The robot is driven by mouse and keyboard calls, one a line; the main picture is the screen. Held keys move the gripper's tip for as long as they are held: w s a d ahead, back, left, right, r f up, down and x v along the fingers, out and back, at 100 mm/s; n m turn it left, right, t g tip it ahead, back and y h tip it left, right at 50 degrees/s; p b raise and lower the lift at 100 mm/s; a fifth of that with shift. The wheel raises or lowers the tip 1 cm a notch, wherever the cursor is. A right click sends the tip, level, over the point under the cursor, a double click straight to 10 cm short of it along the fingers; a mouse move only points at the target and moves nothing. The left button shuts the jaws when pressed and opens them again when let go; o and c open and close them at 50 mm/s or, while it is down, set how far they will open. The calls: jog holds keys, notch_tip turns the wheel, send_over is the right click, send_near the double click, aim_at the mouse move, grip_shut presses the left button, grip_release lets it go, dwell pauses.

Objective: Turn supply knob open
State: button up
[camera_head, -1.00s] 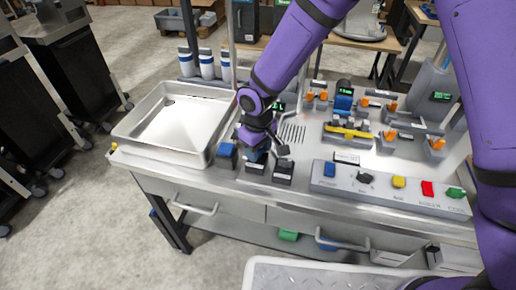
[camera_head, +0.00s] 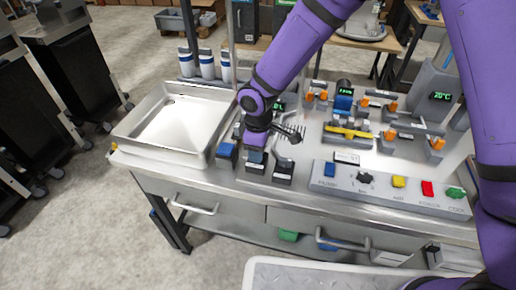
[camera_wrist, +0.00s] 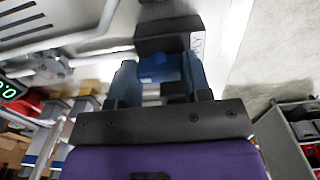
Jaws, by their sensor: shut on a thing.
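The supply knob is a blue knob (camera_wrist: 158,68) on a black base (camera_wrist: 168,36). In the wrist view, a partly hidden label ending in "PLY" (camera_wrist: 197,45) lies beside the base. My gripper (camera_wrist: 160,80) has its two bluish fingers on either side of the knob and is shut on it. In the head view my gripper (camera_head: 256,150) points down onto the middle of three small black-based units at the front of the bench. My arm and wrist hide part of this unit, so the knob's angle is hard to read.
A blue-topped unit (camera_head: 227,151) stands close on the left and a black one (camera_head: 284,167) close on the right. A button panel (camera_head: 390,188) lies right, with orange-handled valves (camera_head: 391,134) behind.

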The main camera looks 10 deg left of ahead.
jog(key=o, duration=0.9)
jog(key=shift+r, duration=0.1)
notch_tip(320, 180, up, 11)
jog(key=shift+f, duration=0.2)
dwell(0.3)
